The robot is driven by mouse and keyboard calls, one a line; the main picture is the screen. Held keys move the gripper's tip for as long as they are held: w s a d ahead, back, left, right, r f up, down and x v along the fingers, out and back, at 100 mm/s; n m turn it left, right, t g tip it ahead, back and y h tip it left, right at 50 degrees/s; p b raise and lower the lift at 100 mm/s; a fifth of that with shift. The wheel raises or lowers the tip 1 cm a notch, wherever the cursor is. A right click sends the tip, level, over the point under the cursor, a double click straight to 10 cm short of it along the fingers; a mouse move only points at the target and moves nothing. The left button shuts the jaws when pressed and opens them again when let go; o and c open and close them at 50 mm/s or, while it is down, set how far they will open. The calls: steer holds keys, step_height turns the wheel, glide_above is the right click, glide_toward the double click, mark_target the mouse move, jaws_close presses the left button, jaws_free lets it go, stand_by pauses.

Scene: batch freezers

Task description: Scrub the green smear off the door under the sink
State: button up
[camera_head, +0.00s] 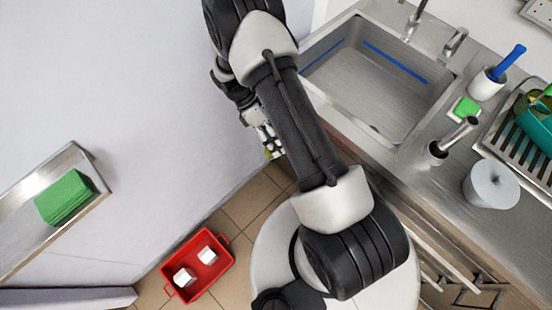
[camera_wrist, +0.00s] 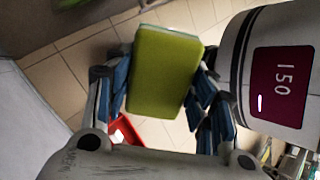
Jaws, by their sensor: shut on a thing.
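My gripper (camera_wrist: 163,72) is shut on a yellow-green sponge (camera_wrist: 158,88), which sits between the two fingers in the wrist view. In the head view my gripper (camera_head: 268,142) is low beside the sink counter, partly behind my own arm, with only a bit of the sponge showing. The steel sink (camera_head: 385,80) is set in the counter at the upper right. The door under the sink is seen too steeply or hidden by my arm, and I see no green smear in either view.
A red crate (camera_head: 213,274) with two white blocks stands on the tiled floor (camera_head: 252,200). A steel shelf (camera_head: 30,215) with a green block (camera_head: 65,197) is at left. The counter holds a green pad (camera_head: 466,108), a white roll (camera_head: 491,184) and a dish rack (camera_head: 497,145).

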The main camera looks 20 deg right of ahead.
step_height(320, 180, down, 18)
steer(key=w+d+n+t+h+b, duration=0.25)
steer(key=n+t+h+b, duration=0.25)
steer(key=n+t+h, duration=0.95)
steer(key=shift+n+g+y, duration=0.55)
steer(key=shift+n+y, duration=0.1)
steer(key=shift+n, duration=0.3)
steer(key=x, duration=0.3)
steer(key=p+x, duration=0.1)
steer(key=x, duration=0.1)
steer(key=shift+w+f, duration=0.1)
steer(key=shift+w, duration=0.25)
steer(key=shift+x, duration=0.95)
steer(key=shift+s, duration=0.15)
steer(key=s+d, duration=0.4)
steer(key=s, duration=0.6)
steer(key=shift+s+p, duration=0.25)
steer(key=shift+p, duration=0.2)
